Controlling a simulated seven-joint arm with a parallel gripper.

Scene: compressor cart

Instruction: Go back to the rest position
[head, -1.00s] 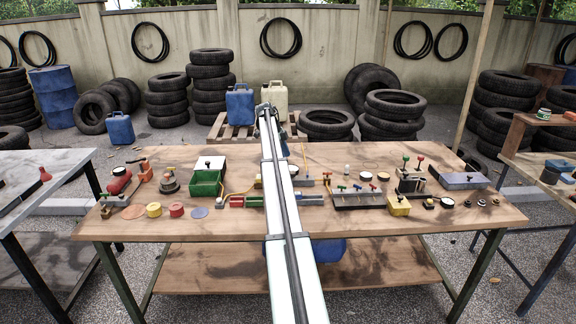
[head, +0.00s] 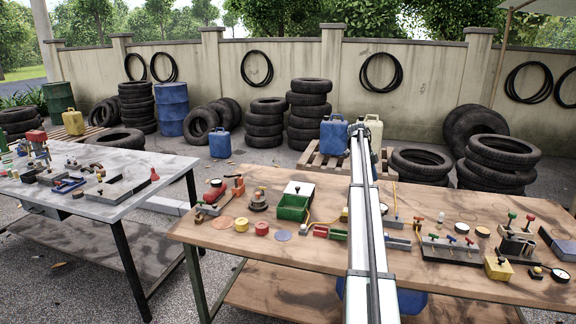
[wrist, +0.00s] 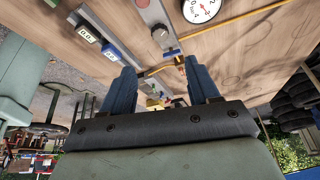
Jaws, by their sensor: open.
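My gripper (wrist: 163,88) shows in the wrist view with its two blue fingers apart and nothing between them. In the head view my arm reaches away over the wooden workbench (head: 240,255), and the gripper (head: 359,130) is at its far end, small and partly hidden by the arm. The bench surface also shows in the wrist view (wrist: 255,60), beyond the fingers.
The wrist view shows a white dial gauge (wrist: 201,9). A grey table (head: 150,165) stands left. Tyres (head: 265,125) and jerrycans (head: 334,136) are behind.

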